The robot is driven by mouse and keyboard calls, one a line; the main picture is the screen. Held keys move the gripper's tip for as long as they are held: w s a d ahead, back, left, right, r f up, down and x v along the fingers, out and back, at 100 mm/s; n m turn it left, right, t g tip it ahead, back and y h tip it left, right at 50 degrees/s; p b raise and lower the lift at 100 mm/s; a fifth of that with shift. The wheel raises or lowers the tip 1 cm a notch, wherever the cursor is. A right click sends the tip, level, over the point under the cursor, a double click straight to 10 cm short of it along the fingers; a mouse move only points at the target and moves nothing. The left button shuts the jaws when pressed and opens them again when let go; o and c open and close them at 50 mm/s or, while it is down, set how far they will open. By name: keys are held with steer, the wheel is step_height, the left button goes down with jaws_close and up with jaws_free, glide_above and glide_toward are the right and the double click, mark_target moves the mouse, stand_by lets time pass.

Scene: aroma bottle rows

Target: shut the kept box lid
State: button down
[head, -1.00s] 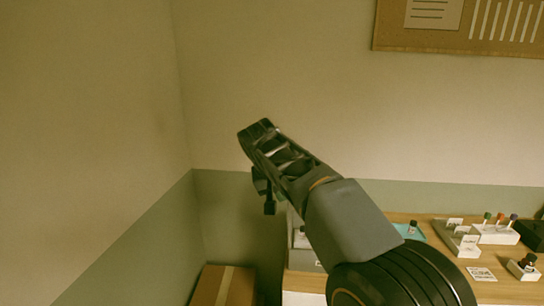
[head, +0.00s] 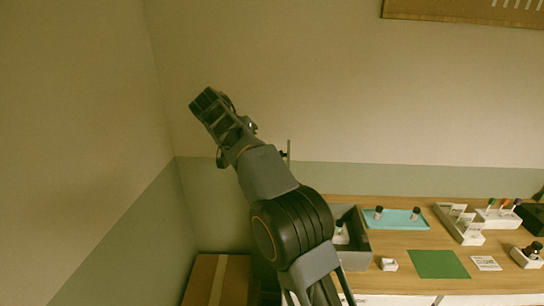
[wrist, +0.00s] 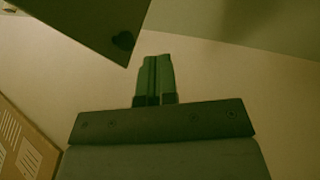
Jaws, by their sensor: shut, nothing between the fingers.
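A grey box (head: 363,247) stands open at the left end of the wooden table, partly behind my arm. A dark-capped bottle (head: 340,233) shows inside it. I cannot make out the box lid; my arm covers the box's left side. My gripper (head: 205,100) is raised well above and to the left of the box, in front of the bare wall, pointing up and left. It also shows in the wrist view (wrist: 155,72), with its fingers together and nothing between them.
A turquoise tray (head: 397,226) with two small bottles lies right of the box. A green mat (head: 437,264), a small white holder (head: 389,265), a white card (head: 486,263) and bottle racks (head: 460,225) stand further right. A cardboard box (head: 205,280) sits low at left.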

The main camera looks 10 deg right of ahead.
steer(key=d+f, duration=0.3)
steer(key=d, duration=0.3)
steer(key=shift+d, duration=0.15)
stand_by(0.4)
